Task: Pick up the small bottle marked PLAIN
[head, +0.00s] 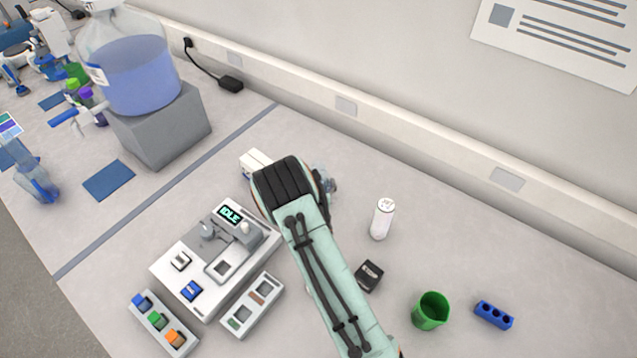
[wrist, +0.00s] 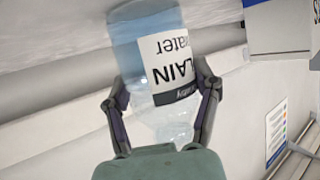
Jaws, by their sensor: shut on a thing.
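The small clear bottle (wrist: 150,28) with pale blue contents fills the upper middle of the wrist view. Its white label reads PLAIN and water, upside down in that picture, with a dark band along one edge. My gripper (wrist: 162,88) is shut on the bottle, one finger on each side of it. In the head view my arm covers most of the gripper, and I cannot clearly make out the bottle there.
A grey machine (head: 170,268) with an IDLE display stands left of my arm. A white cylinder (head: 382,220), a small black block (head: 369,275), a green cup (head: 430,312) and a blue holed block (head: 494,315) stand to the right. A large blue-filled carboy (head: 140,75) is at the back left.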

